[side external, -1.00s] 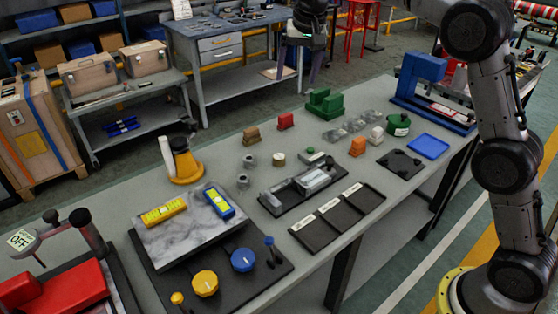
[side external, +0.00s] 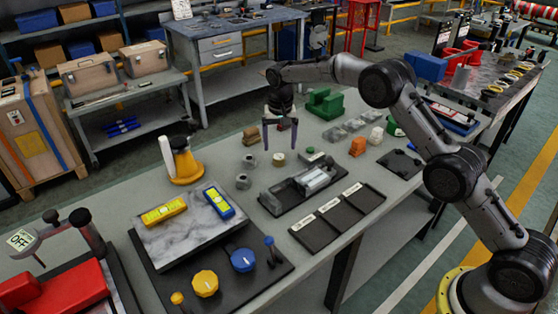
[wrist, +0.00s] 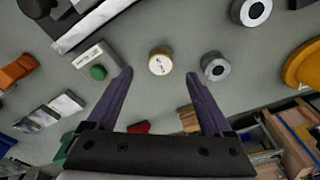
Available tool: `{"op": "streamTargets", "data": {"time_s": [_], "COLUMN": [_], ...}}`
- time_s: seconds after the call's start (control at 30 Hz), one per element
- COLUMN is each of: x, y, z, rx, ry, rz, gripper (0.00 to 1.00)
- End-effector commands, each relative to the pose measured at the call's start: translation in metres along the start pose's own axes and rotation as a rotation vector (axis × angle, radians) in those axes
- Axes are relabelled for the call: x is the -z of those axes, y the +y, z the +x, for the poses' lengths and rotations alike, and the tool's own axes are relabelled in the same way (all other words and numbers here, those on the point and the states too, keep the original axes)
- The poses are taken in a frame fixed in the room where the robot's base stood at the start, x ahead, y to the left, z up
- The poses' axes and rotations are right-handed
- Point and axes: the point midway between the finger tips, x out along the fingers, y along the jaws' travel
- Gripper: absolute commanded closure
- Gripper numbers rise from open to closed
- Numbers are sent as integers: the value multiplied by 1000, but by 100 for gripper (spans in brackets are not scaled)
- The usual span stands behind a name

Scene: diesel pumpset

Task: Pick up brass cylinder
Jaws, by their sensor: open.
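The brass cylinder (side external: 279,158) is a short, pale gold round piece standing on the grey workbench. In the wrist view the brass cylinder (wrist: 160,62) shows its round top, just beyond and between my two fingertips. My gripper (side external: 281,134) points down above the bench, close over the cylinder. In the wrist view my gripper (wrist: 159,75) is open, with purple fingers spread wide and nothing between them. I see no contact with the cylinder.
A grey metal ring (wrist: 215,66) stands close to the right fingertip in the wrist view. A small block with a green button (wrist: 97,72) lies near the left fingertip.

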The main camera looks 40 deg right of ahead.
Motion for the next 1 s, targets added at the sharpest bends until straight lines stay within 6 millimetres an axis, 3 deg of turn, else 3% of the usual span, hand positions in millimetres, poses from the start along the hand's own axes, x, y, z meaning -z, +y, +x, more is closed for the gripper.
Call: {"op": "streamTargets", "data": {"time_s": [0.17,0.5,0.8,0.83,1.0], "x": [0,0,0,0,0], "y": [0,-1,-1,-1,-1], "z": [11,54,59,59,59], "rx": [0,0,2,2,2], "ry": [0,0,2,2,1], "rz": [0,0,0,0,0], "gripper": [15,15,15,17,47]}}
